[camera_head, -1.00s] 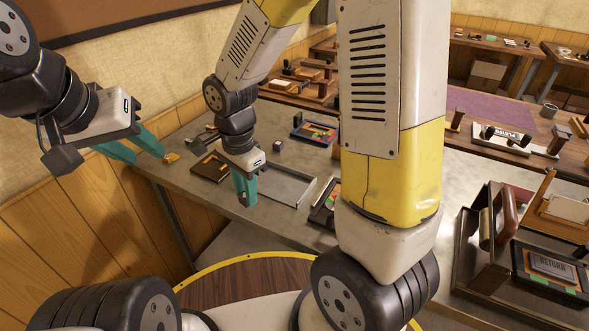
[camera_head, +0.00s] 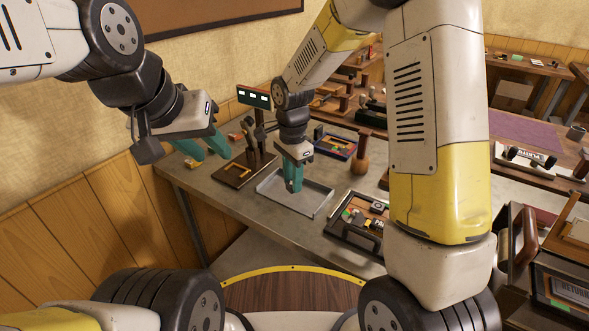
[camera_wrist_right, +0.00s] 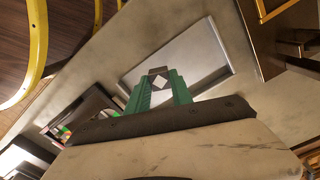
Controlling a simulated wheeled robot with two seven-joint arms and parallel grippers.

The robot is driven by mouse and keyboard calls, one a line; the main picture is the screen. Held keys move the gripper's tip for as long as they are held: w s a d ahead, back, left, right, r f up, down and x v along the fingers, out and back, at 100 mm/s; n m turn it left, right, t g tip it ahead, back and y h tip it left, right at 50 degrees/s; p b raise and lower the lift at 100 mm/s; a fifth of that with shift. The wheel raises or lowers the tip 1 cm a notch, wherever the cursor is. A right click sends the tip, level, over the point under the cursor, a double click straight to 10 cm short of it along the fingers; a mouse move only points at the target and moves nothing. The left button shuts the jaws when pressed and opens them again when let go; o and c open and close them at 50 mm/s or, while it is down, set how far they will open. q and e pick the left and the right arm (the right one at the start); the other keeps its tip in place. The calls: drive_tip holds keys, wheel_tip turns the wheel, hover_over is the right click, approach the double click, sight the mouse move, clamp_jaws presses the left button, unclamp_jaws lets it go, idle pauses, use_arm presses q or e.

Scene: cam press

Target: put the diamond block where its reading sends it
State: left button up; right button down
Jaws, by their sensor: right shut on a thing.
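My right gripper (camera_head: 293,185) points down over the grey metal tray (camera_head: 325,206), with its teal fingers close together. In the head view the fingers mostly hide the block. My left gripper (camera_head: 205,148) is open and empty above the left end of the table.
A dark post with a lit display (camera_head: 253,96) stands behind a brown base with yellow marks (camera_head: 240,172), left of the tray. Dark trays with coloured parts stand behind (camera_head: 335,143) and right (camera_head: 360,225). A "RETURN" plate (camera_head: 573,291) is far right.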

drive_tip(key=w, duration=0.3)
drive_tip(key=shift+w+d+f, duration=0.1)
drive_tip(key=shift+d+f, duration=0.1)
drive_tip(key=shift+f, duration=1.7)
drive_tip(key=shift+f, duration=0.15)
drive_tip(key=c, duration=1.1)
unclamp_jaws()
wheel_tip(320, 180, up, 12)
drive_tip(key=s+d+r+n+t+y, duration=0.1)
drive_tip(key=s+d+r+n+t, duration=0.3)
drive_tip(key=s+d+r, duration=0.6)
drive_tip(key=s+d+r+n, duration=0.1)
drive_tip(key=s+n, duration=0.1)
drive_tip(key=s, duration=0.1)
drive_tip(key=s+d+r+n+t, duration=0.1)
drive_tip(key=s+n, duration=0.2)
drive_tip(key=s, duration=0.1)
drive_tip(key=s+d+r+n+t+y, duration=0.1)
drive_tip(key=s+n, duration=0.1)
drive_tip(key=s, duration=0.2)
drive_tip(key=shift+d+n, duration=0.35)
drive_tip(key=shift+n, duration=0.05)
